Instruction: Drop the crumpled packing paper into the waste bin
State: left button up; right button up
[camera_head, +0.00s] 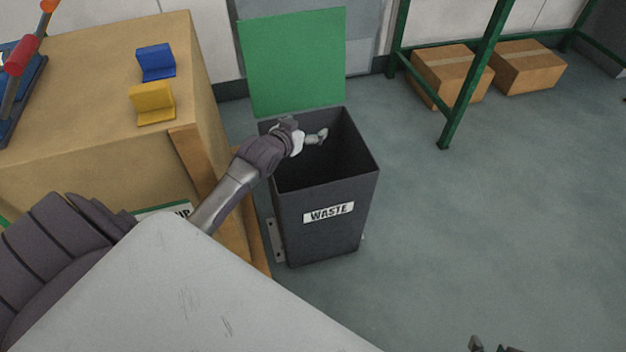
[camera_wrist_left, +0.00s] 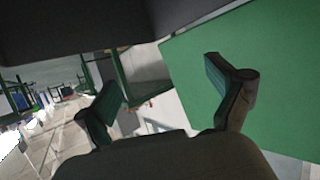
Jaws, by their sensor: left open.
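The dark waste bin (camera_head: 325,235) stands on the floor with a "WASTE" label on its front. Its green lid (camera_head: 293,62) is raised at the back, and the opening is uncovered. My left gripper (camera_head: 317,137) is over the bin's opening, near its back left part. In the left wrist view the left gripper's two fingers (camera_wrist_left: 165,95) are spread apart with nothing seen between them. The green lid (camera_wrist_left: 270,70) fills the right side there. I cannot make out the crumpled packing paper in either view; the bin's inside is dark.
Cardboard boxes (camera_head: 452,75) sit under a green frame (camera_head: 470,85) at the back right. A dark tip shows at the bottom edge.

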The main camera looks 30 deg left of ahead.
pick_arm(q)
jog(key=v, duration=1.1)
jog(key=shift+s, duration=0.1)
